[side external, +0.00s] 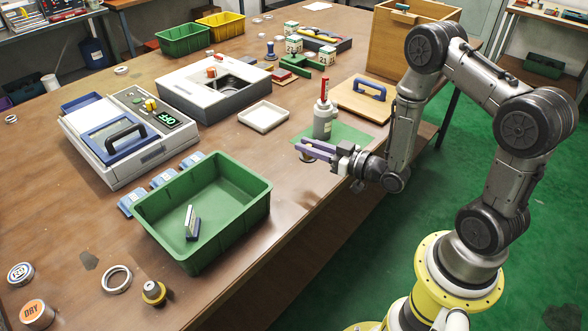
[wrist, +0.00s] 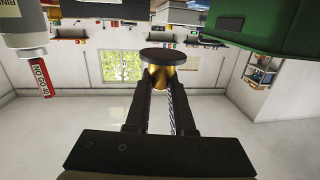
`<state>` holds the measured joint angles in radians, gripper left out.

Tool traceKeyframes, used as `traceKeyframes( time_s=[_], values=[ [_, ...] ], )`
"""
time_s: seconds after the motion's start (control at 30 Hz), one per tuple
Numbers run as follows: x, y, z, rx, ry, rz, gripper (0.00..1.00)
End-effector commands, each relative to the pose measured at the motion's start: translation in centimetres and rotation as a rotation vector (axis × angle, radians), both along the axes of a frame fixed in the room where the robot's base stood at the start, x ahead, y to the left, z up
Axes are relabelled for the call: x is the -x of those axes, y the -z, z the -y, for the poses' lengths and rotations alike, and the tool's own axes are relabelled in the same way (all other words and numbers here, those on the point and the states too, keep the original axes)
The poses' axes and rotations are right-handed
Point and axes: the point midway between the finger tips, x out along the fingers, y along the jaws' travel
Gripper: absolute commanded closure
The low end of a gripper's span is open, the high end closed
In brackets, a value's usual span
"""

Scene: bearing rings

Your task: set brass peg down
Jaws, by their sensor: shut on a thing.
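My gripper (side external: 304,148) reaches out level from the right, low over the table beside the green mat. In the wrist view its fingers (wrist: 160,90) are shut on the brass peg (wrist: 160,77), which has a wide dark disc at one end. In the side view only a small part of the peg (side external: 306,158) shows below the fingertips. I cannot tell whether it touches the table.
A grey bottle with a red top (side external: 323,118) stands on the green mat (side external: 345,135) just behind the gripper. A green bin (side external: 255,200) is to the left, a white tray (side external: 264,117) behind. Brown table is bare between the bin and gripper.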

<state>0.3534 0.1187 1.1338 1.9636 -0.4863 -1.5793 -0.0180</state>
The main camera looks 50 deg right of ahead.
Motion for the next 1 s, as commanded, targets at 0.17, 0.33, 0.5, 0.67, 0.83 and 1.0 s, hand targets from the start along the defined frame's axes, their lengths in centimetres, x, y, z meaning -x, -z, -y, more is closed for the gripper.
traceKeyframes(
  time_s=[0.17,0.33,0.5,0.67,0.83,1.0],
  values=[
    [-1.2,0.7,-2.6,0.007,0.057,0.004,1.00],
    [-1.4,1.1,-4.0,0.012,0.105,0.009,1.00],
    [-1.3,1.5,-4.4,0.015,0.129,0.009,1.00],
    [0.1,4.0,-4.5,0.016,0.133,0.005,1.00],
    [2.0,6.4,-4.4,0.017,0.133,0.008,1.00],
    [2.7,6.4,-4.4,0.016,0.133,0.015,1.00]
  ],
)
